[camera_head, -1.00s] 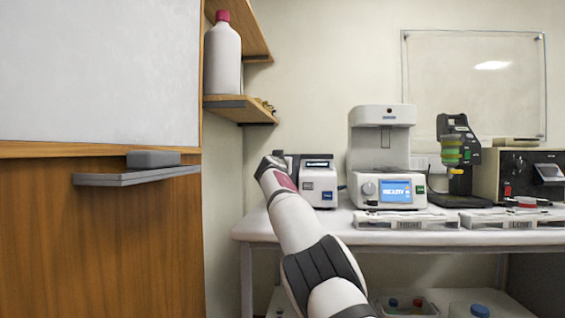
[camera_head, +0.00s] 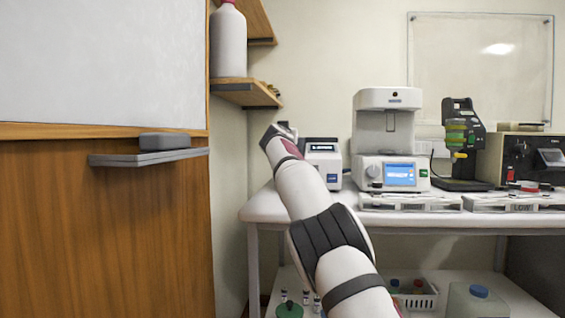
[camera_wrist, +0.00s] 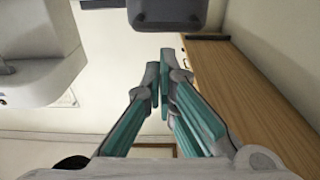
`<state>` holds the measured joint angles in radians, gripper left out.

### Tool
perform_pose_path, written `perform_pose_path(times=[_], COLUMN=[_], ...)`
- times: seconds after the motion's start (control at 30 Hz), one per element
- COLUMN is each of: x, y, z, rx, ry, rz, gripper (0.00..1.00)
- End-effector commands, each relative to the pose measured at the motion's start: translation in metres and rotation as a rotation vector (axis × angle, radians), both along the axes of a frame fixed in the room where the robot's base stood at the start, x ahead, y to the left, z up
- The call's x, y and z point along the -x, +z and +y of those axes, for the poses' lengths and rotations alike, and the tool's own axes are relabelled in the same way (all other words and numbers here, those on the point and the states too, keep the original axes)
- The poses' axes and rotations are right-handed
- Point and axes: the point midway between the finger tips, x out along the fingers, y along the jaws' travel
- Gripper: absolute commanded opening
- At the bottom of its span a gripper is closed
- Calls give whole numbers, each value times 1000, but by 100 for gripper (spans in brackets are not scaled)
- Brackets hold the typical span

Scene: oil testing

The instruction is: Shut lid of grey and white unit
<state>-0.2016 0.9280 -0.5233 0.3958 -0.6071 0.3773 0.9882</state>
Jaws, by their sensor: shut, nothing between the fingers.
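The small grey and white unit (camera_head: 325,162) stands at the left end of the white table, with a dark display on its front. My arm covers its left side in the head view, and I cannot make out its lid there. In the wrist view, my gripper (camera_wrist: 161,68) is shut and empty, its teal-padded fingers close together. A dark grey part (camera_wrist: 168,12) lies beyond the fingertips at the top edge, apparently part of the unit; I cannot tell how far its lid stands open. The gripper's fingers are hidden behind my arm in the head view.
A larger white machine (camera_head: 388,140) with a blue screen stands right of the unit, then a dark green device (camera_head: 462,145) and a black box (camera_head: 528,160). Left are a wood panel (camera_head: 110,225) with a grey ledge (camera_head: 145,157) and a wall shelf (camera_head: 245,92).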

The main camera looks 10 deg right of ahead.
Motion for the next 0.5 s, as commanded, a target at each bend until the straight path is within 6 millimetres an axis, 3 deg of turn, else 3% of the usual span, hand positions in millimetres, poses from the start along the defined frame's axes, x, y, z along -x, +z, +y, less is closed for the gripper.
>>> perform_pose_path(times=[0.03, 0.1, 0.5], x=[0, 2, 13], y=[-15, -23, -59], z=[1, 2, 9], rx=[1, 1, 5], ry=[0, 0, 1], rz=[6, 7, 9], gripper=[0, 0, 0])
